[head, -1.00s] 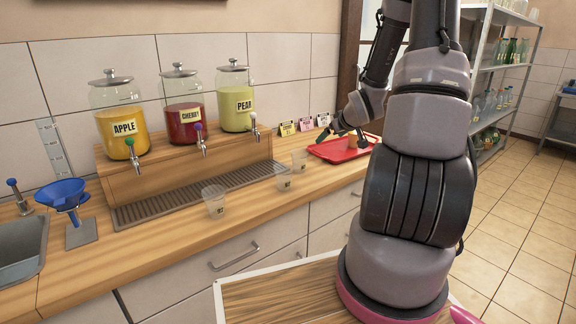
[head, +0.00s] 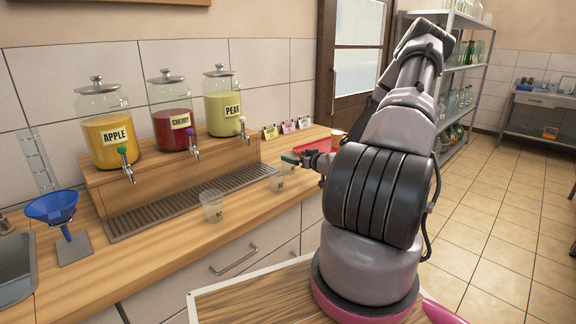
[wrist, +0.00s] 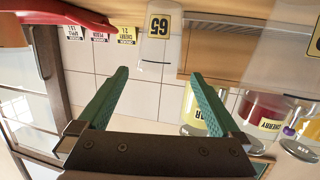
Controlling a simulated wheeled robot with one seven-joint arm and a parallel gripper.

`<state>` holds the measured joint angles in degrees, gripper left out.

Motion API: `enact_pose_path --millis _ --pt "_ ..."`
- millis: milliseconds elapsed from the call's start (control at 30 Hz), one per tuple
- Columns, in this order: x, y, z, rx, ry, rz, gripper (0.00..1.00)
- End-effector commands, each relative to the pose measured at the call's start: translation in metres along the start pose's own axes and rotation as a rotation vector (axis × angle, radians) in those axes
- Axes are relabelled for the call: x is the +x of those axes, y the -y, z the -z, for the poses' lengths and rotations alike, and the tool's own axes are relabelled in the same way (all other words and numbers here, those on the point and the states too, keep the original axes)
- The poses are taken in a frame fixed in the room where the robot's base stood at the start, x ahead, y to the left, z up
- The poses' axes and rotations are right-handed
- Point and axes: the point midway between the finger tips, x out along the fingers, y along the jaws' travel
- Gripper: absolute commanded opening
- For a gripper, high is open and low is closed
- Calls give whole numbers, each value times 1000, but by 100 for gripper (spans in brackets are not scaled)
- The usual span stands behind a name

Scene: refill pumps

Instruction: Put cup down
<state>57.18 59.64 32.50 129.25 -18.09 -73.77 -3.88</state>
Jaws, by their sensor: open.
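My gripper (head: 291,159) has green fingers, spread wide with nothing between them in the wrist view (wrist: 159,74). It hovers over the counter near two clear cups. One clear cup (head: 277,184) stands just below it, and another clear cup (head: 289,168) is partly hidden behind it. A third clear cup (head: 211,207) stands farther left on the counter. The wrist view is upside down; a clear cup labelled 65 (wrist: 159,27) shows beyond the fingertips. The red tray (head: 313,146) lies behind my gripper, partly hidden by my arm.
Apple (head: 108,132), cherry (head: 172,118) and pear (head: 223,102) dispensers stand on a wooden stand above a drip grate (head: 180,205). Small price cards (head: 287,128) stand by the wall. A blue funnel (head: 53,208) is at left.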

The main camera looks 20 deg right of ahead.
Motion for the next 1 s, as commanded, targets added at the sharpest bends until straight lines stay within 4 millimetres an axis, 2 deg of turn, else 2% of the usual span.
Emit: enact_pose_path --millis 167,433,733,767,900,933,967,1000 --pt "14 0 -2 0 1 0 100" --pt "52 0 -7 0 1 0 100" --pt "58 -1 -7 1 2 0 100" --pt "58 -1 -7 1 2 0 96" --pt "58 -1 -7 1 2 0 43" --pt "58 -1 -7 1 2 0 35" --pt "58 -1 -7 1 2 0 35" --pt "58 -1 -7 1 2 0 26"
